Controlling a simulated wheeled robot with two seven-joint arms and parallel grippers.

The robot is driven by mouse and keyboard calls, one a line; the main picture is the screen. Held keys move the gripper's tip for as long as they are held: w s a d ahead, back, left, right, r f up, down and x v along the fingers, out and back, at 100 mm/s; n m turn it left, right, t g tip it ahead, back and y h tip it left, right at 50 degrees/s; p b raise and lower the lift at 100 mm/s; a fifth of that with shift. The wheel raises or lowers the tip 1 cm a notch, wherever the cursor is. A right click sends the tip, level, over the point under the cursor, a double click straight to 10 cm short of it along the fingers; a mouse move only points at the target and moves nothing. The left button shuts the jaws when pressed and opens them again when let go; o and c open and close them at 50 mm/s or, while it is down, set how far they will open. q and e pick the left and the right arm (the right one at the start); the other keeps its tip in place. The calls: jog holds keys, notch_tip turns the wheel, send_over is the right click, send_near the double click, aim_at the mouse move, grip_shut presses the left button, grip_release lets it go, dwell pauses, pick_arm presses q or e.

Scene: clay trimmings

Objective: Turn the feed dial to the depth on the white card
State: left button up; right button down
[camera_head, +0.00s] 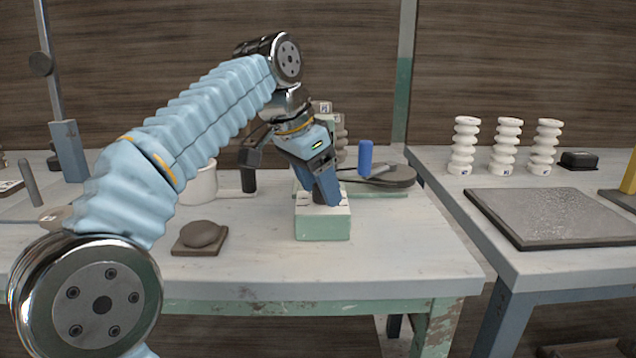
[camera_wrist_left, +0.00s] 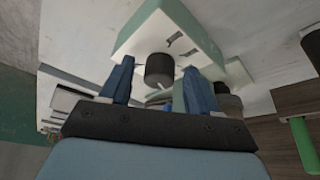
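A pale green box with a white top (camera_head: 323,227) stands on the near table, and it also fills the upper middle of the left wrist view (camera_wrist_left: 140,38). A short dark round dial (camera_wrist_left: 159,69) projects from its white face, which has small dark marks. My left gripper (camera_head: 327,200) points down at the box. In the left wrist view its blue fingers (camera_wrist_left: 158,66) stand apart on either side of the dial, with a gap on each side. In the head view the fingers largely hide the dial. I cannot make out a readable white card. My right gripper is not in view.
A clay lump on a brown board (camera_head: 201,237) lies left of the box. A white pot (camera_head: 198,184), a blue-handled device (camera_head: 365,157) and a dark round plate (camera_head: 385,178) stand behind. White ribbed columns (camera_head: 504,147) and a grey tray (camera_head: 556,214) occupy the right table.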

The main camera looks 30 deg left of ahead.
pick_arm(q)
jog(key=shift+r, duration=0.1)
jog(key=p+v, duration=0.5)
jog(key=v, duration=0.8)
jog(key=shift+r, duration=0.35)
jog(key=shift+s, duration=0.15)
